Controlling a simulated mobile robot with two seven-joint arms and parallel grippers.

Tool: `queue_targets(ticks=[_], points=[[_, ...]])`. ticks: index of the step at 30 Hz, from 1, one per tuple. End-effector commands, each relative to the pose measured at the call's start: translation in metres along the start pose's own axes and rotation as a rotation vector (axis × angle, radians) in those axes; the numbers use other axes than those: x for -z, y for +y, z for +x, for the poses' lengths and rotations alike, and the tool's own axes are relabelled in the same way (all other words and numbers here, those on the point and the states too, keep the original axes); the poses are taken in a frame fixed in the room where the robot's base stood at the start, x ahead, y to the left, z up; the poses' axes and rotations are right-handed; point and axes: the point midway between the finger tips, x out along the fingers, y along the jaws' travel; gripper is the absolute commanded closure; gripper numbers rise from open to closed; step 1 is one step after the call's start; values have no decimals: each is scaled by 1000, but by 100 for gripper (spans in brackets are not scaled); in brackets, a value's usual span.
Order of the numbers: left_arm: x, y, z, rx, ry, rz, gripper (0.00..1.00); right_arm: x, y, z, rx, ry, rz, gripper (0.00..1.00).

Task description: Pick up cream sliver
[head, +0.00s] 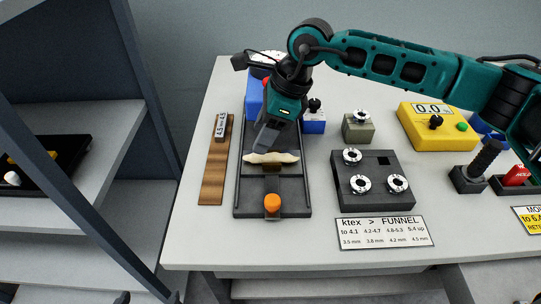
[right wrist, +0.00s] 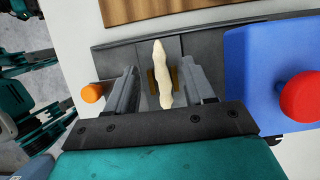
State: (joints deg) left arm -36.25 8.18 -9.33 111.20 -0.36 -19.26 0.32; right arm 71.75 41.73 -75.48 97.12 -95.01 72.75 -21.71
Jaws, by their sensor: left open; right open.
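The cream sliver (head: 259,158) is a pale, slightly wavy strip lying across a dark grey tray-like fixture (head: 273,184) that has an orange knob (head: 272,203) at its near end. My right gripper (head: 270,146) reaches down over the sliver and partly hides the fixture. In the right wrist view the sliver (right wrist: 162,75) lies between the two separated fingers of the right gripper (right wrist: 160,85), with gaps to both sides. Only dark tips that look like my left gripper (head: 149,299) show at the bottom edge of the head view, away from the sliver.
A wooden strip (head: 212,175) with a 4.5 label lies left of the fixture. A blue block with a red knob (right wrist: 304,97) stands behind it. A dark block with metal rings (head: 372,193), a yellow display box (head: 437,127) and a ktex/funnel sign (head: 383,231) are to the right.

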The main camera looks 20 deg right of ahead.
Motion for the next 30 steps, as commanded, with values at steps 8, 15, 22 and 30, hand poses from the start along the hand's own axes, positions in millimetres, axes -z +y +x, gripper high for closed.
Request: queue_targets(ticks=[8, 15, 22, 30], points=[[5, 0, -3, 0, 0, 0, 0, 0, 4, 32, -3, 2, 0, 47], [10, -1, -1, 2, 10, 2, 0, 0, 3, 55, 0, 0, 0, 47], [12, -2, 0, 2, 14, 3, 0, 0, 3, 55, 0, 0, 0, 49], [11, -2, -1, 2, 13, 2, 0, 0, 3, 55, 0, -1, 0, 75]])
